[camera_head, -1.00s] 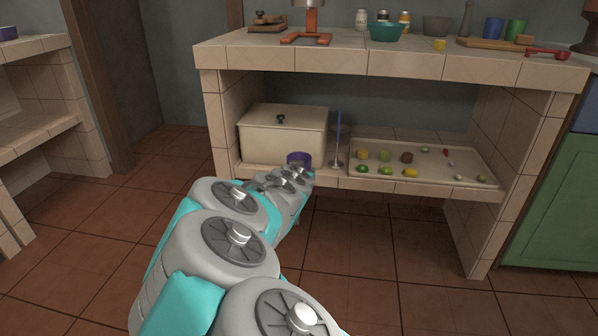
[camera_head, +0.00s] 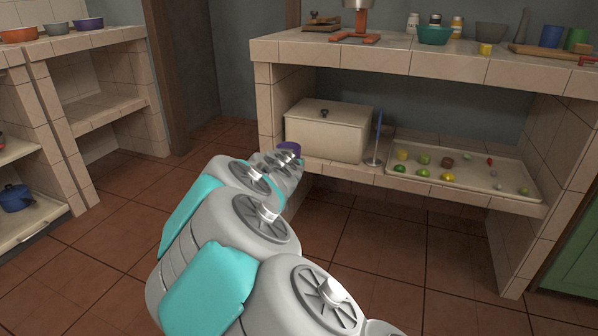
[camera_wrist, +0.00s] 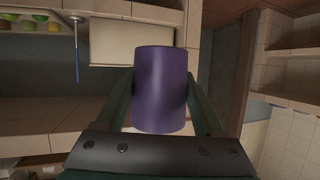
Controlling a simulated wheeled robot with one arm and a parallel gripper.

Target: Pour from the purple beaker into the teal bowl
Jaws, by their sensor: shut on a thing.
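The purple beaker (camera_wrist: 160,90) is held between the two fingers of my gripper (camera_wrist: 162,100) in the wrist view. My gripper is shut on it. In the head view only the top of the purple beaker (camera_head: 289,147) shows beyond my arm, in front of the lower shelf's left end. My arm hides most of the gripper there. The teal bowl (camera_head: 435,35) sits on the tiled counter top, right of the orange-footed stand. The beaker is lower than the bowl and to its left, well apart from it. The beaker's contents cannot be seen.
A small yellow cup (camera_head: 486,49) stands beside the bowl, with a grey bowl (camera_head: 491,30) behind. A cream box (camera_head: 327,133), a blue rod on a stand (camera_head: 377,140) and a tray of fruit (camera_head: 470,193) fill the lower shelf. Another counter (camera_head: 95,45) stands left.

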